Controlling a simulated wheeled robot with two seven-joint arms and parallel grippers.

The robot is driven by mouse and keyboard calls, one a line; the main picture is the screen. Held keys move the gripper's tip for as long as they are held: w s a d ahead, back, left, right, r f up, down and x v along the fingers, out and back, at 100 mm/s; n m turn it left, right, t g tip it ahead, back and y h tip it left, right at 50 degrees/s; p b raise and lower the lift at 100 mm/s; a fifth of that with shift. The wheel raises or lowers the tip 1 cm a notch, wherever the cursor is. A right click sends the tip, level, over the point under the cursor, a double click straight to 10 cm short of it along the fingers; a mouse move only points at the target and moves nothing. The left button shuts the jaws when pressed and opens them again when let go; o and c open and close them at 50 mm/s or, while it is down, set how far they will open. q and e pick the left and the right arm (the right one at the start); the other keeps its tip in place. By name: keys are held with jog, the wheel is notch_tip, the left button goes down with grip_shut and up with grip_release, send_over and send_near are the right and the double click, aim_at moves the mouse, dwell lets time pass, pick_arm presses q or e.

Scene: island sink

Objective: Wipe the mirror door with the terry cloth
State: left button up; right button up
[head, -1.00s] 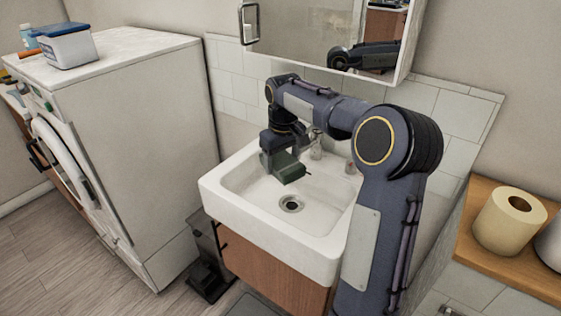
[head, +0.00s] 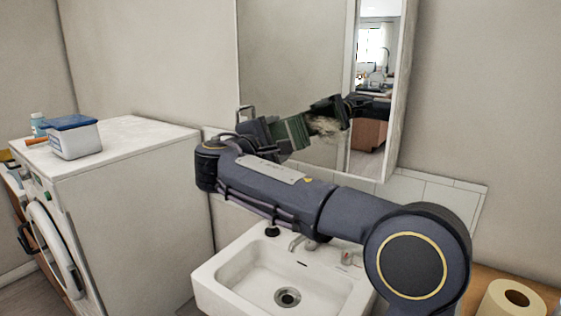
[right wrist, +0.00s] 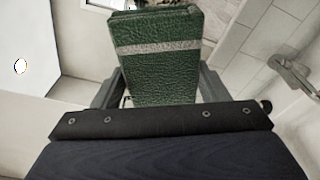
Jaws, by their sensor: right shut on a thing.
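The mirror door (head: 290,55) is the front of a wall cabinet above the sink, with a metal handle at its lower left. A pale brownish smudge (head: 326,126) shows low on the mirror, beside the reflection of my gripper. My right gripper (head: 272,136) is raised in front of the mirror's lower part and shut on the green terry cloth (head: 293,133). In the right wrist view the folded cloth (right wrist: 160,75) stands between the fingers, with a grey stripe across it. I cannot tell whether the cloth touches the glass. My left gripper is not in view.
The white sink (head: 235,271) with its tap (head: 299,241) lies below my right arm. A white washing machine (head: 150,190) at the left carries a blue-lidded tub (head: 75,138). A paper roll (head: 508,300) stands on a wooden shelf at the lower right.

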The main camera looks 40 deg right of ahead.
jog(key=shift+s+r+p+x, duration=0.15)
jog(key=shift+p+x, duration=0.15)
jog(key=shift+x, duration=1.15)
jog(key=shift+s+r+p+x, duration=0.15)
jog(key=shift+p+x, duration=0.1)
jog(key=shift+x, duration=1.25)
jog(key=shift+x, duration=1.1)
jog(key=shift+s+d, duration=0.1)
jog(key=shift+s, duration=0.2)
